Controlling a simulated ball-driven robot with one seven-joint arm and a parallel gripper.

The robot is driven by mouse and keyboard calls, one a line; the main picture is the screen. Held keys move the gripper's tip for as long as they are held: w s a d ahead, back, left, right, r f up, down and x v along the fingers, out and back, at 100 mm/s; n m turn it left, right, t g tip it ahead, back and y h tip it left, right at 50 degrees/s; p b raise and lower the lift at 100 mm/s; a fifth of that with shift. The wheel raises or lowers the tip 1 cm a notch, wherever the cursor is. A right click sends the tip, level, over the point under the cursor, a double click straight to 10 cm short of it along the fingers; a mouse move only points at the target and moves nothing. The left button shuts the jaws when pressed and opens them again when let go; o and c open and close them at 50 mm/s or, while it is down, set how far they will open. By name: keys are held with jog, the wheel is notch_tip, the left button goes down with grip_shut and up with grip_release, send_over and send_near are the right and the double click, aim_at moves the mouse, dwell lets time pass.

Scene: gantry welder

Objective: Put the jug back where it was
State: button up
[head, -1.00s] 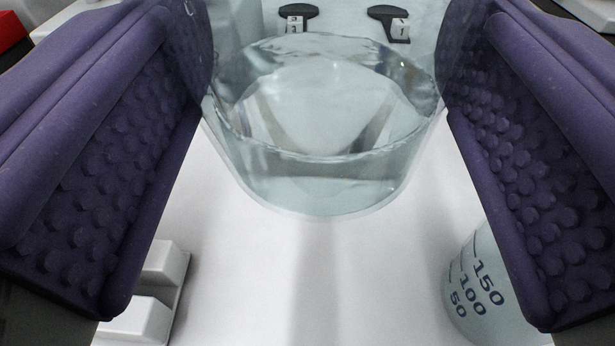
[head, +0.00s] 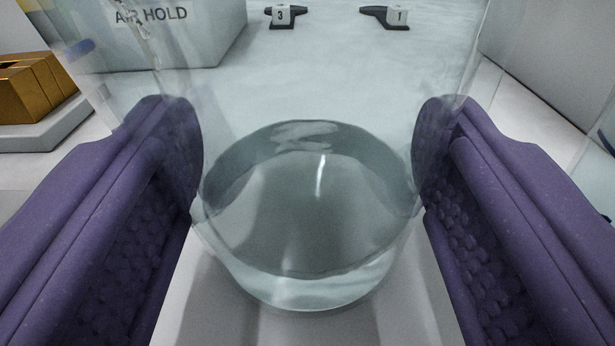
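The clear glass jug (head: 310,292) stands upright in the middle of the view, with clear liquid in its lower part. Its transparent walls widen upward and leave the top of the picture, so its rim is out of view. My gripper (head: 308,165) has its two purple studded fingers on opposite sides of the jug, against its walls, and looks shut on it. The fingertips show through the glass. I cannot tell whether the base touches the pale surface below.
Behind the jug are two dark levers tagged 3 (head: 283,16) and 1 (head: 390,17). A grey box marked AIR HOLD (head: 160,40) stands at upper left, gold blocks (head: 35,88) on a grey stand left of it. Part of another clear vessel (head: 600,150) shows at the right edge.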

jog(key=o, duration=1.2)
jog(key=shift+f, duration=0.1)
jog(key=shift+r, duration=0.25)
jog(key=s+p, duration=0.1)
jog(key=s, duration=0.3)
jog(key=s+p, duration=0.1)
jog(key=s, duration=0.3)
jog(key=s+a+p, duration=0.1)
jog(key=s, duration=0.3)
jog(key=shift+f, duration=0.1)
